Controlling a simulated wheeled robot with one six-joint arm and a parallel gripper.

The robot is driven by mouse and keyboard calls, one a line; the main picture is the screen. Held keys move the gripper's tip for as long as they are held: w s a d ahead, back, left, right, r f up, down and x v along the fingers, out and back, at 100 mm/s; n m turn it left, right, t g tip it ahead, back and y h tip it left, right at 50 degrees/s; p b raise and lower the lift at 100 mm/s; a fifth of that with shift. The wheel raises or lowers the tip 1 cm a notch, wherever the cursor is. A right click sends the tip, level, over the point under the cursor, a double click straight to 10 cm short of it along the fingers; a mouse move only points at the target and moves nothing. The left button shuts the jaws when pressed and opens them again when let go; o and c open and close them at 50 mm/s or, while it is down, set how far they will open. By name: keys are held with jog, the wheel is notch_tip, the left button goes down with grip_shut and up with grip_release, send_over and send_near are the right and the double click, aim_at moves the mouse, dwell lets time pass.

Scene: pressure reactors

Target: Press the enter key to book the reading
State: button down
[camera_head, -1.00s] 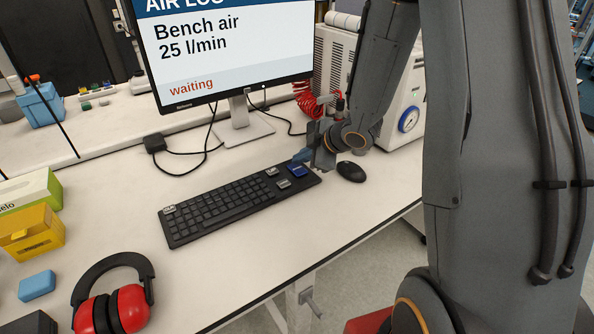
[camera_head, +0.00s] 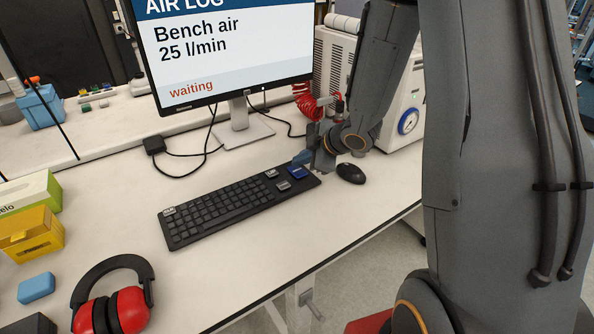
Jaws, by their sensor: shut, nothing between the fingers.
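A black keyboard (camera_head: 225,210) lies on the white bench. A blue key (camera_head: 298,172) stands out near its right end, with grey keys beside it. My gripper (camera_head: 304,157) is shut and empty at the keyboard's right end, just beside or above the blue key. I cannot tell whether it touches the key. The monitor (camera_head: 232,50) reads "Bench air 25 l/min" and "waiting" in red letters.
A black mouse (camera_head: 351,173) lies right of the keyboard, close to my gripper. Red ear defenders (camera_head: 115,306), a blue block (camera_head: 36,288) and a yellow box (camera_head: 32,233) are at the left. A white machine with a gauge (camera_head: 408,121) stands behind. The bench in front of the keyboard is clear.

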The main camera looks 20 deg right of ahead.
aim_at(301, 172)
jog(key=shift+f, duration=0.1)
dwell(0.7)
jog(key=shift+f, duration=0.35)
jog(key=shift+f+b, duration=0.35)
jog(key=shift+b, duration=0.1)
dwell(0.6)
jog(key=shift+r, duration=0.1)
jog(key=shift+r+p, duration=0.7)
jog(key=shift+p, duration=0.2)
jog(key=shift+r, duration=0.1)
notch_tip(301, 172, up, 5)
jog(key=p, duration=0.5)
dwell(0.6)
